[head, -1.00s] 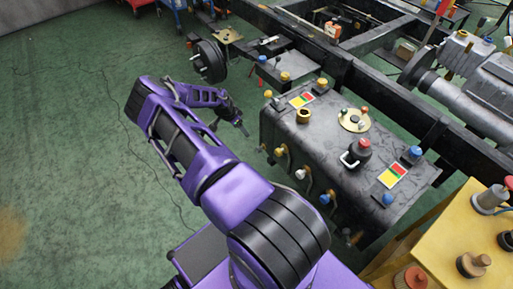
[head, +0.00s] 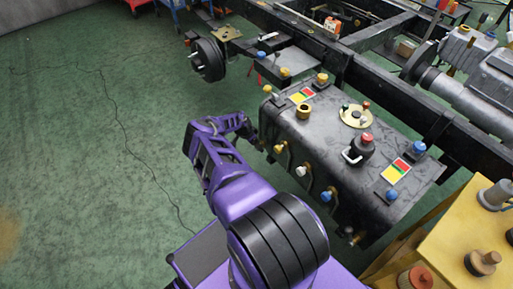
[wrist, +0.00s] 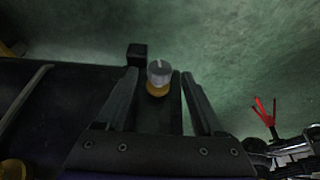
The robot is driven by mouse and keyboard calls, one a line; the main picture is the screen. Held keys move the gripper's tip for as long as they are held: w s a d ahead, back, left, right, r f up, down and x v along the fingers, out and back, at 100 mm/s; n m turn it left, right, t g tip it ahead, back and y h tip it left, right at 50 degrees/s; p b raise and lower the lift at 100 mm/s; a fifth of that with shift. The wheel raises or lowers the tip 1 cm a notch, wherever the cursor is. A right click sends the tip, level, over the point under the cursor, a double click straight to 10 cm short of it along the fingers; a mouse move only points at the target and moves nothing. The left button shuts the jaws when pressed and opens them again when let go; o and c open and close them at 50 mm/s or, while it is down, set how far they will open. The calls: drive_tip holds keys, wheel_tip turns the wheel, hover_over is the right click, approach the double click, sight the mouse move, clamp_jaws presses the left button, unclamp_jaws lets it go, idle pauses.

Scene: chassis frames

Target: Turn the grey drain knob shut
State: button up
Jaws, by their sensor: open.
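The grey drain knob (wrist: 159,72), with a pale line on its top and a yellow base, shows in the wrist view. My gripper (wrist: 160,77) is open, with one finger on each side of the knob near the tips. A gap shows on both sides, so neither finger appears to touch it. How deep the knob sits between the fingers I cannot tell. In the head view my gripper (head: 256,141) is at the left end of the dark tank (head: 330,130). I cannot make out the grey knob there; my arm hides that spot.
Yellow (head: 279,148), white (head: 301,171) and blue (head: 326,196) knobs line the tank's near side, close to my gripper. A black frame rail (head: 400,105) runs behind the tank. A yellow table (head: 450,240) stands at lower right. The green floor (head: 90,150) at left is clear.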

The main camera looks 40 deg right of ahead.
drive_tip(key=shift+d+f, duration=0.15)
drive_tip(key=shift+f, duration=0.4)
clamp_jaws()
